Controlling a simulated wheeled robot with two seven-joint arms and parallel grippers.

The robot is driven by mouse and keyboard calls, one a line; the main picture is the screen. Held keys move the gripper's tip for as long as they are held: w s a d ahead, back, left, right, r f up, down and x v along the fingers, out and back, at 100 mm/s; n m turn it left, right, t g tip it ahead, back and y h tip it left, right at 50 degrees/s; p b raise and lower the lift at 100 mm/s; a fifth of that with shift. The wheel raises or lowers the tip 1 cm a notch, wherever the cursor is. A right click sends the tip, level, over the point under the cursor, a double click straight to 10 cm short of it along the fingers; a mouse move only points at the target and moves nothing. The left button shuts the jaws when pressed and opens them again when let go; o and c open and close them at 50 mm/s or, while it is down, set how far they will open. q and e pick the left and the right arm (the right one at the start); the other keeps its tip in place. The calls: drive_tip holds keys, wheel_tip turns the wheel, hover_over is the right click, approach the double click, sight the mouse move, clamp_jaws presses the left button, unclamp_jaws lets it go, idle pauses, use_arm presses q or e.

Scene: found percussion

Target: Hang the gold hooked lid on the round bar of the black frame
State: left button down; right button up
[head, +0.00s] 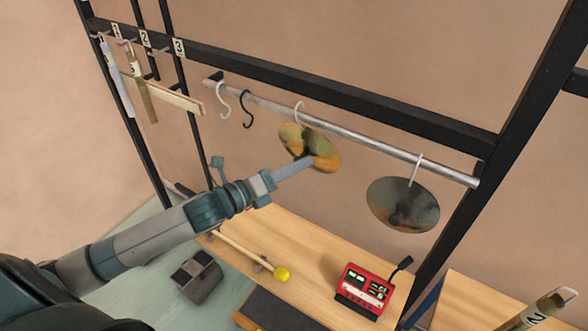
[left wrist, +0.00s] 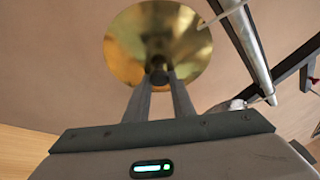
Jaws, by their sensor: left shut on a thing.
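The gold lid (head: 322,147) is a shiny round disc with a pale hook (head: 299,112) at its top edge. My left gripper (head: 313,161) is shut on the dark knob at the lid's middle; the left wrist view shows both fingers (left wrist: 160,76) on it in front of the gold lid (left wrist: 125,45). The round silver bar (head: 350,138) runs across the black frame (head: 340,96). In the head view the hook overlaps the bar; in the left wrist view it shows beside the bar (left wrist: 243,45). I cannot tell whether it rests on it. My right gripper is not in view.
A dark grey lid (head: 404,200) hangs from the bar at the right. An empty white hook (head: 222,98) and black hook (head: 247,108) hang at the left. Below, a red box (head: 360,290) and a yellow-headed mallet (head: 281,274) lie on the wooden bench (head: 320,248).

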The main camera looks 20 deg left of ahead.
use_arm(q)
drive_tip(key=shift+f+b, duration=0.3)
drive_tip(key=shift+f, duration=0.5)
drive_tip(key=c, duration=1.4)
unclamp_jaws()
drive_tip(key=shift+c, duration=0.2)
drive_tip(key=shift+s, duration=0.1)
drive_tip(key=b+v, duration=0.6)
drive_tip(key=v, duration=1.1)
drive_tip(key=shift+s+a+r, duration=0.1)
